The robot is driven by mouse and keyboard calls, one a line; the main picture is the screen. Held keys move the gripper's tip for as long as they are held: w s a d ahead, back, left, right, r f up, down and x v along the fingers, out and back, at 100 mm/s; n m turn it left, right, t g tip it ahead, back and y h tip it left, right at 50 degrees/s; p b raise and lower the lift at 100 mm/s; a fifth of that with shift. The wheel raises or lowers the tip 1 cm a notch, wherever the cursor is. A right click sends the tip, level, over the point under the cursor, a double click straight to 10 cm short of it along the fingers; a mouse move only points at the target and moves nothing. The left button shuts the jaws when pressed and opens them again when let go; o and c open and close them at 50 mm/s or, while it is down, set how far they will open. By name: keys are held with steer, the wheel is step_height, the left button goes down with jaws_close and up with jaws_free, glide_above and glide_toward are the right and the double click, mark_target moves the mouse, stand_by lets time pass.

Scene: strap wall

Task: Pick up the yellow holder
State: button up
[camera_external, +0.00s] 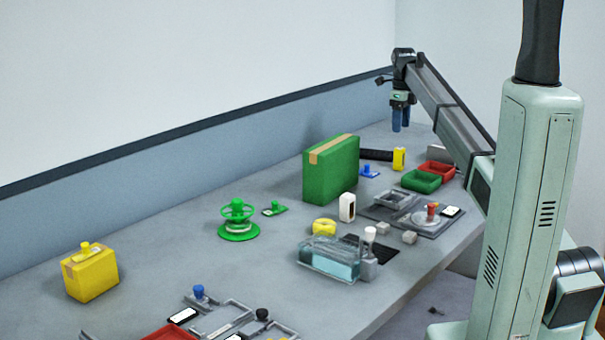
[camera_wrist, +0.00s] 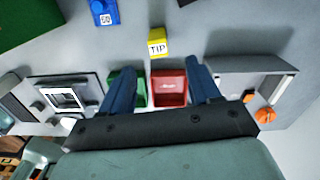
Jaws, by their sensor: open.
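A small yellow block (camera_external: 399,158) stands toward the far end of the table, near the red and green trays. In the wrist view this yellow block (camera_wrist: 158,46) carries a white label reading "TIP" and lies beyond my fingertips. Other yellow things are a yellow ring (camera_external: 324,227) mid-table and a yellow taped box (camera_external: 93,276) at the left with a small yellow knobbed piece (camera_external: 86,249) on top. I cannot tell which one is called the holder. My gripper (camera_external: 401,120) is open and empty, pointing down above the far end of the table; its blue fingers (camera_wrist: 161,78) are apart.
A red tray (camera_wrist: 168,87) and a green tray (camera_wrist: 140,92) lie below the fingers. A tall green box (camera_external: 316,176) and a blue labelled piece (camera_external: 369,171) stand nearby. Clear table lies around the yellow taped box.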

mark_target(400, 149)
steer(key=f, duration=1.2)
steer(key=shift+s, duration=0.2)
steer(key=c, duration=1.1)
steer(key=shift+r, duration=0.1)
